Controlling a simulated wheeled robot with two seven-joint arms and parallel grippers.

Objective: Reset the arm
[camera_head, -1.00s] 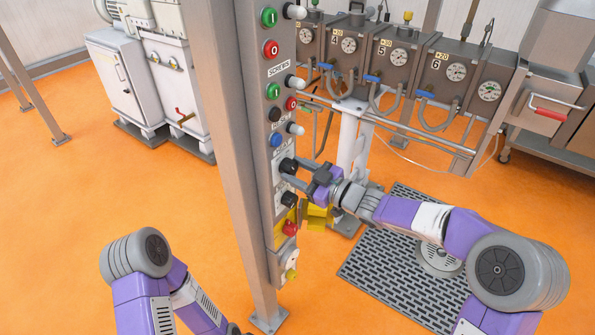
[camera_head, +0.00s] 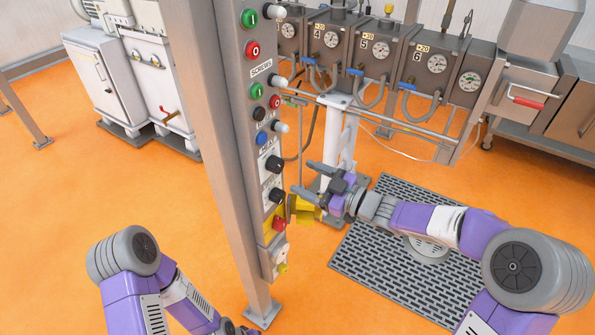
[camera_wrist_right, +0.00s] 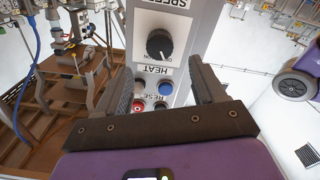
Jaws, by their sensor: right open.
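My right gripper (camera_head: 300,178) is open and empty in the head view, just right of the control panel (camera_head: 246,72) on the post. In the right wrist view its two fingers (camera_wrist_right: 166,88) stand apart with a black knob (camera_wrist_right: 159,44) and the HEAT label beyond them. The knobs show in the head view as an upper black knob (camera_head: 274,164) and a lower black knob (camera_head: 277,195). A gap shows between the fingers and the panel. My left arm (camera_head: 130,265) is at the lower left; its gripper is not clearly visible.
A red button (camera_head: 279,224) on yellow sits below the knobs. Gauge boxes (camera_head: 380,48) with hoses stand behind. A dark grate (camera_head: 385,265) lies on the orange floor under my right arm. White cabinets (camera_head: 100,85) stand at the back left, with open floor around.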

